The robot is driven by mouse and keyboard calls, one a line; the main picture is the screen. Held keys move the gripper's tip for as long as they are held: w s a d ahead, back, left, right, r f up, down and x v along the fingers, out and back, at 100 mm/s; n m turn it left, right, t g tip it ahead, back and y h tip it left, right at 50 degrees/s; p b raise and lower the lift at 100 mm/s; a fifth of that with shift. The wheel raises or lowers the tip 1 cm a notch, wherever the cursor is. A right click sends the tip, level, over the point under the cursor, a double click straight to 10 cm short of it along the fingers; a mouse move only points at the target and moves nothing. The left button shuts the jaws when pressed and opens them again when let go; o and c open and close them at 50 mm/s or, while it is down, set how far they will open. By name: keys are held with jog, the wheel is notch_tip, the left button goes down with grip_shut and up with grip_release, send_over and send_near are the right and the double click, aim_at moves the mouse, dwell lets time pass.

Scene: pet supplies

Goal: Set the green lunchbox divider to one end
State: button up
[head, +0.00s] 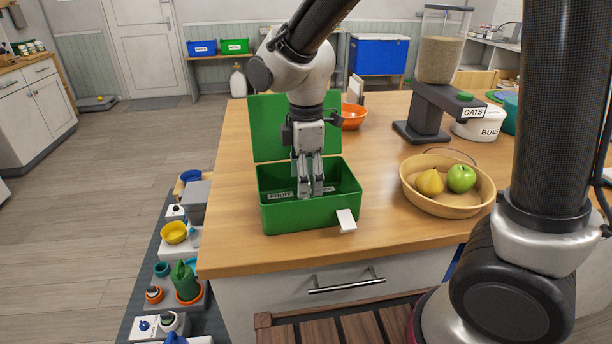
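The green lunchbox (308,213) stands on the wooden counter with its lid (268,130) raised at the back. A white latch tab (346,221) hangs at its front right. Inside, a label reading FRUIT (280,195) shows at the left, and another label, partly hidden, is at the right. My gripper (310,190) points down into the middle of the box, its two fingers close together. I cannot make out the divider clearly; the fingers cover the middle of the box, and whether they hold it cannot be told.
A tan bowl (446,200) with a pear (429,182) and a green apple (461,178) stands to the right. An orange bowl (353,117) is behind the box, and an oats dispenser (432,115) at back right. Counter left of the box is clear.

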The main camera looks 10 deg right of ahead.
grip_shut()
jog(key=a, duration=0.5)
jog(key=shift+s+a, duration=0.15)
jog(key=shift+a, duration=0.05)
jog(key=shift+o, duration=0.2)
grip_release()
notch_tip(320, 180, up, 12)
dwell(0.4)
